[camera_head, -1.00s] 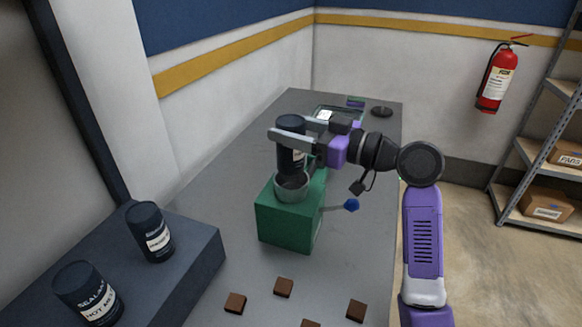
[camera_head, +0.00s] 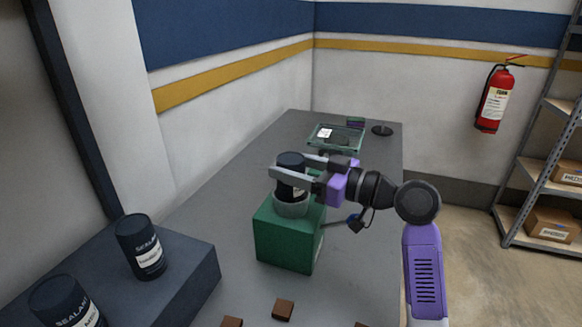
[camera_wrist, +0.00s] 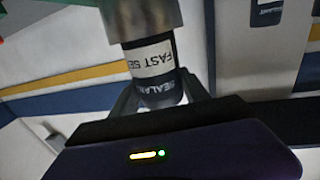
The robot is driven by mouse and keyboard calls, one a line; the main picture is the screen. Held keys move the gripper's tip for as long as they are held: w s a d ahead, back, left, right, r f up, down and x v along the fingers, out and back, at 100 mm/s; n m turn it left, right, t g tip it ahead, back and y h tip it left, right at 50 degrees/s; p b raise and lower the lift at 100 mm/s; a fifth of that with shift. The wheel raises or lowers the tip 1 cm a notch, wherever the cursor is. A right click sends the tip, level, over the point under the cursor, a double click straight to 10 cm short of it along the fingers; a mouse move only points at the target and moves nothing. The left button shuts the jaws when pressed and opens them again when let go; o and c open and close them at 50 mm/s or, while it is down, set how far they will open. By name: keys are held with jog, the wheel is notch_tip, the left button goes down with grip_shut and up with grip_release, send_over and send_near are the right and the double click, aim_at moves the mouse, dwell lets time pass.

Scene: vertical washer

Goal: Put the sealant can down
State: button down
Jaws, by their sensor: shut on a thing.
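My gripper (camera_head: 298,178) is shut on a dark sealant can (camera_head: 291,162) with a white label. In the head view the can's lower part is inside a grey metal cup (camera_head: 291,209) on top of a green block (camera_head: 284,242). In the wrist view the sealant can (camera_wrist: 153,70) shows the words "FAST SE", and the metal cup (camera_wrist: 145,18) surrounds its far end. My gripper's fingers (camera_wrist: 160,95) flank the can. Whether the can touches the cup's bottom is hidden.
Two other sealant cans (camera_head: 140,247) (camera_head: 65,303) stand on a dark raised block (camera_head: 185,272) at left. Brown blocks (camera_head: 283,310) lie in front. A glass tray (camera_head: 336,138) sits at the back.

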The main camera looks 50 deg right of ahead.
jog(key=shift+f, duration=0.2)
jog(key=c, duration=0.5)
grip_release()
jog(key=shift+r, duration=0.1)
jog(key=shift+r+p, duration=0.3)
jog(key=s+b, duration=0.1)
jog(key=s, duration=0.3)
jog(key=s+d+b, duration=0.1)
jog(key=s, duration=0.3)
jog(key=s+d, duration=0.1)
jog(key=s, duration=0.3)
jog(key=shift+d+b, duration=0.15)
jog(key=shift+b, duration=0.25)
jog(key=shift+w, duration=0.1)
